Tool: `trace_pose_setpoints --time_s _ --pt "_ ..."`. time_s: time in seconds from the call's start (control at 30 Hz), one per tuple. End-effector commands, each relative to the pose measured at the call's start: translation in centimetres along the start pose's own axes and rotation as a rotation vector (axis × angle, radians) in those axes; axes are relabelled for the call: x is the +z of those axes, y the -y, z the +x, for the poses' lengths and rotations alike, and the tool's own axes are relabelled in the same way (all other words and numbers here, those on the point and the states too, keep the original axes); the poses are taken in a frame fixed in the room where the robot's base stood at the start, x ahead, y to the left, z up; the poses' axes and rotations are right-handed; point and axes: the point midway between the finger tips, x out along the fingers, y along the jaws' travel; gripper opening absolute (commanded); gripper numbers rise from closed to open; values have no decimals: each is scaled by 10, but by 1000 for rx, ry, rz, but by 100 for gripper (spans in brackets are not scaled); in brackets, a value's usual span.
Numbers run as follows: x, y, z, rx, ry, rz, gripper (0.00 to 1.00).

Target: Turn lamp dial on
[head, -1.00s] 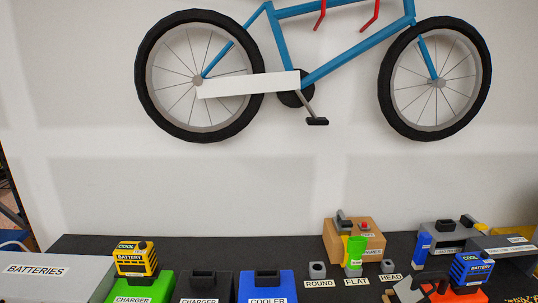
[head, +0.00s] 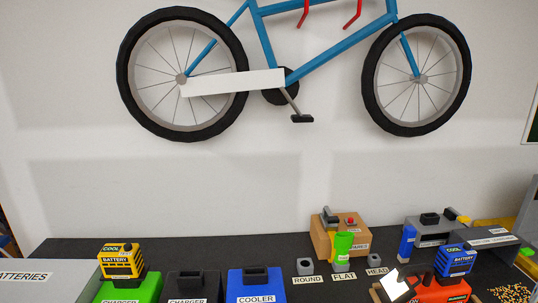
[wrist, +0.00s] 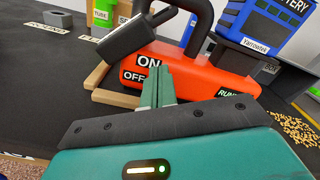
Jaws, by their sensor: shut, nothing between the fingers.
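An orange tool body (wrist: 195,72), apparently the lamp, fills the middle of the wrist view, with "ON" and "OFF" labels on its near face. It has a black handle and a dark block (wrist: 138,38) at its upper left. A blue battery (wrist: 262,28) sits on top. In the head view the orange body (head: 442,291) is at the lower right, cut by the bottom edge. My gripper (wrist: 163,72) is shut and empty, its green fingertips in front of the body, right of the labels. I cannot tell whether they touch it. The dial is not clearly visible, perhaps behind the fingers.
The orange body stands in a wooden tray (wrist: 103,96). Yellow grains (wrist: 297,128) lie to its right. In the head view, a blue cooler (head: 255,284), a green charger (head: 128,290) and a cardboard box (head: 342,240) stand on the dark bench. A bicycle (head: 290,80) hangs on the wall.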

Motion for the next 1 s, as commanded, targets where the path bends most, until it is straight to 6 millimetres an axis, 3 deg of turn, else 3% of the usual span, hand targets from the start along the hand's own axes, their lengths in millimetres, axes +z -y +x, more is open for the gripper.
trace_pose_setpoints --time_s 0.23,0.7,1.0 --pt "4 1 -6 0 0 0 0" --pt "4 0 -55 1 2 0 0" --pt "4 0 -60 1 3 0 0"
